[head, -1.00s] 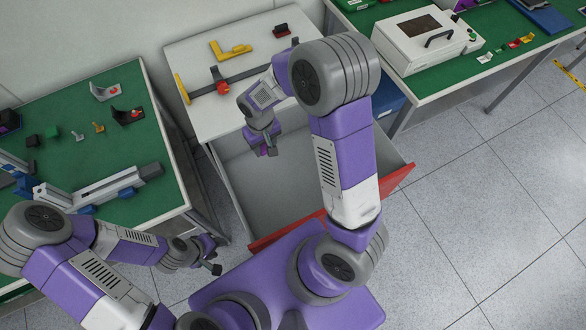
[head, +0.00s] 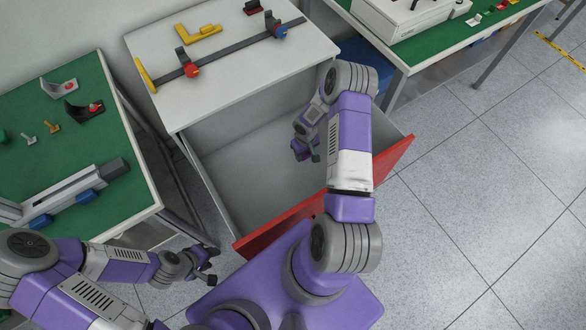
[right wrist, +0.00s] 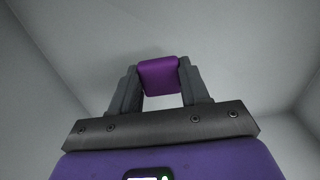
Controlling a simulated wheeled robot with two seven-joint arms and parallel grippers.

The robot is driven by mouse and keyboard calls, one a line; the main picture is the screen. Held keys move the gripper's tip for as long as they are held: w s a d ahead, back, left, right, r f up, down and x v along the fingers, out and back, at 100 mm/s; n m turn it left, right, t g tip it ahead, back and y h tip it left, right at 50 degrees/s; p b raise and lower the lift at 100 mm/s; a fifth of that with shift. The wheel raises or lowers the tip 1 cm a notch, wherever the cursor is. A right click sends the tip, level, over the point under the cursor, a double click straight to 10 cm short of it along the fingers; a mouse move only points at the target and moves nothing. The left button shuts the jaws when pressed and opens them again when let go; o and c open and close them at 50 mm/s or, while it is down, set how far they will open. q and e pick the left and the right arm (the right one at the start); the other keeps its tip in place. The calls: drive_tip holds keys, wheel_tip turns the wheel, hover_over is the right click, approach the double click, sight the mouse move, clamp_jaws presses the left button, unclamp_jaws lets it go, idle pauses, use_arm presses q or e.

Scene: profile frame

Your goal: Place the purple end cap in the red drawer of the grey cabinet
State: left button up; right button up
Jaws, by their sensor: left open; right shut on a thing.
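The purple end cap (right wrist: 159,76) sits between the two fingers of my right gripper (right wrist: 160,84) in the right wrist view, and the gripper is shut on it. In the head view my right gripper (head: 307,152) reaches down inside the open drawer with the red front (head: 330,195); the cap cannot be made out there. The grey cabinet (head: 235,85) stands behind the drawer with a pale top. Light grey drawer walls surround the gripper in the right wrist view. My left gripper (head: 205,267) is open and empty, left of the drawer.
On the cabinet top lie a bar clamp (head: 225,55), a yellow angle piece (head: 196,34) and a small red-black part (head: 252,8). A green bench (head: 110,190) with several parts stands left, another green bench (head: 415,55) at the right. The drawer floor looks bare.

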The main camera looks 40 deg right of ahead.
wheel_tip(320, 180, down, 9)
drive_tip(key=b, duration=0.2)
drive_tip(key=shift+b, duration=0.3)
drive_tip(key=shift+r, duration=0.15)
drive_tip(key=shift+f, duration=0.2)
drive_tip(key=o, duration=1)
drive_tip(key=shift+r, duration=0.1)
drive_tip(key=shift+r, duration=0.2)
wheel_tip(320, 180, up, 12)
drive_tip(key=p, duration=0.3)
drive_tip(key=shift+p, duration=0.4)
